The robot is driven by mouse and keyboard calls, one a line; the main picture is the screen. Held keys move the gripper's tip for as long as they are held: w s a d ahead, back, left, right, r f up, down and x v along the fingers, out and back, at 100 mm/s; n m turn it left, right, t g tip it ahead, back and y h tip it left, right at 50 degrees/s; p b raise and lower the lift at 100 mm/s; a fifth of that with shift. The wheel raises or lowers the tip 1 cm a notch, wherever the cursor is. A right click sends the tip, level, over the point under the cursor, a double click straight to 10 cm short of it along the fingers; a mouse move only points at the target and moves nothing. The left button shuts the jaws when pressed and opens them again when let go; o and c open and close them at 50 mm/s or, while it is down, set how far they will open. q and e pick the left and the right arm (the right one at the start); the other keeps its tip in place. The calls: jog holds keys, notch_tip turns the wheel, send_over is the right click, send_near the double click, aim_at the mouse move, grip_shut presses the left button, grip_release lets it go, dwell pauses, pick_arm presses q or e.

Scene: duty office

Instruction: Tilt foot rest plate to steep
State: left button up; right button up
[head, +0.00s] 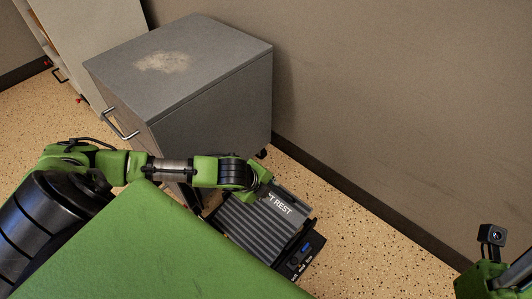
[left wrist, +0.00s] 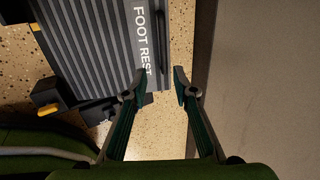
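The foot rest has a dark grey ribbed plate (head: 248,228) with white "FOOT REST" lettering along its far edge. It lies on the floor beside the cabinet. Its plate (left wrist: 95,45) fills the upper left of the left wrist view. My left gripper (left wrist: 158,88) is open, with its fingertips apart at the plate's lettered edge. The left fingertip overlaps the plate's edge in that view; whether they touch I cannot tell. Nothing shows between the fingers. In the head view, my left wrist hides part of the plate's far left corner. My right wrist shows at the right edge, its fingers out of view.
A grey cabinet (head: 185,80) on casters stands behind the foot rest. A black side unit with a blue part (head: 305,249) is at the foot rest's right. A green surface (head: 165,255) covers the near left. Speckled floor (head: 365,240) is clear to the right, up to the wall.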

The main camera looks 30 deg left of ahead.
pick_arm(q)
jog(key=shift+v, duration=1.15)
